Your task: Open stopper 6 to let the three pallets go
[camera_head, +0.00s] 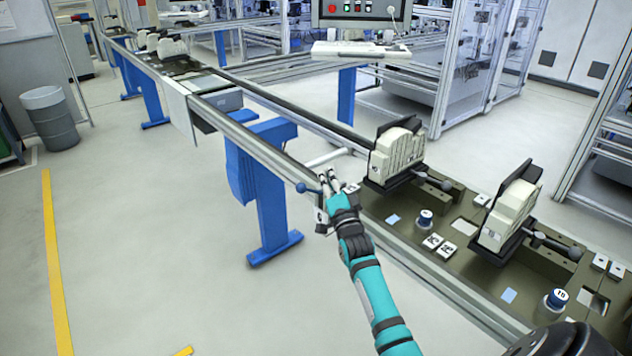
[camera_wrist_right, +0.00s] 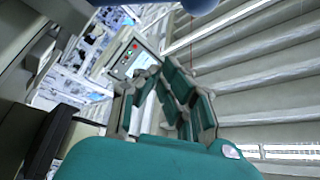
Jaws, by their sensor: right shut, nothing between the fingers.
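My right gripper (camera_head: 328,180) is at the near rail of the conveyor (camera_head: 262,142), its fingers shut with nothing between them. A small blue ball knob (camera_head: 301,187) on a short lever sits just left of the fingers; I cannot tell whether they touch. In the right wrist view the fingers (camera_wrist_right: 172,75) are close together, and the blue knob (camera_wrist_right: 200,4) is cut off at the top edge, apart from them. I cannot read a stopper number there. Pallets with pale blocks (camera_head: 172,47) stand in a row far up the line. My left gripper is out of view.
Two cream blocks in black holders (camera_head: 398,152) (camera_head: 508,213) stand on the olive plate at right, with blue buttons (camera_head: 425,218) (camera_head: 557,298) near them. A control panel (camera_head: 362,10) is behind. A grey bin (camera_head: 50,117) stands at left; the floor left of the conveyor is clear.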

